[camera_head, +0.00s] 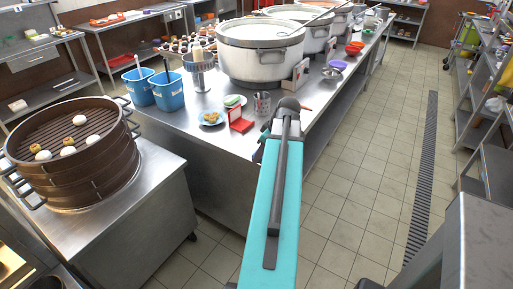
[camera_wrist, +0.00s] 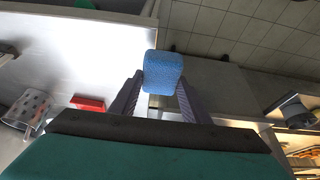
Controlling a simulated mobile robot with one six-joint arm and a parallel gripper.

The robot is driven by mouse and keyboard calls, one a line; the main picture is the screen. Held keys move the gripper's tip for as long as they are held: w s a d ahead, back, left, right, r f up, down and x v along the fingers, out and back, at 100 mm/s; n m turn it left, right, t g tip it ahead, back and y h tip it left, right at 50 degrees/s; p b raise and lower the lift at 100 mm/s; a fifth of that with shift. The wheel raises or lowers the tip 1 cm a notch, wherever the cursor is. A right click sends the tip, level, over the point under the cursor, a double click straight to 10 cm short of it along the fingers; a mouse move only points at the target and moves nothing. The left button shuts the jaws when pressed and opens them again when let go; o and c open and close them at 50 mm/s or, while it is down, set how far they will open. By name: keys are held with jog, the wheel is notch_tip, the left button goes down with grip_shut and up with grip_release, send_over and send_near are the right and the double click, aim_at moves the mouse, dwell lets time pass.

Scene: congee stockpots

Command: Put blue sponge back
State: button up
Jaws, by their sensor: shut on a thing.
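The blue sponge (camera_wrist: 163,72) is held between the two dark fingers of my gripper (camera_wrist: 161,84) in the wrist view. The fingers touch it on both sides, and it sticks out past their tips. It is off the surface, near the edge of the steel counter. In the head view my teal arm hides the sponge and most of the gripper. Two blue bins (camera_head: 138,87) (camera_head: 167,91) stand on the counter's left end.
A red stand (camera_head: 240,121), a metal cup (camera_head: 262,103) and two small plates (camera_head: 211,118) (camera_head: 232,101) sit near the counter's (camera_head: 205,140) front corner. Large stockpots (camera_head: 262,52) stand behind. A bamboo-style steamer (camera_head: 75,160) is at left. The tiled aisle (camera_head: 350,185) at right is clear.

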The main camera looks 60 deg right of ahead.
jog(key=w+d, duration=0.2)
jog(key=w+d+p, duration=0.1)
jog(key=d, duration=0.1)
jog(key=w+d, duration=0.2)
jog(key=shift+w+d+f+p, duration=0.2)
jog(key=shift+w+f+p, duration=0.1)
jog(key=shift+f+p, duration=0.1)
jog(key=shift+f+p, duration=0.65)
jog(key=shift+f, duration=1.1)
jog(key=shift+f, duration=0.15)
jog(key=o, duration=1)
jog(key=shift+r, duration=0.25)
jog(key=shift+b+v, duration=1.1)
jog(key=shift+v, duration=4.8)
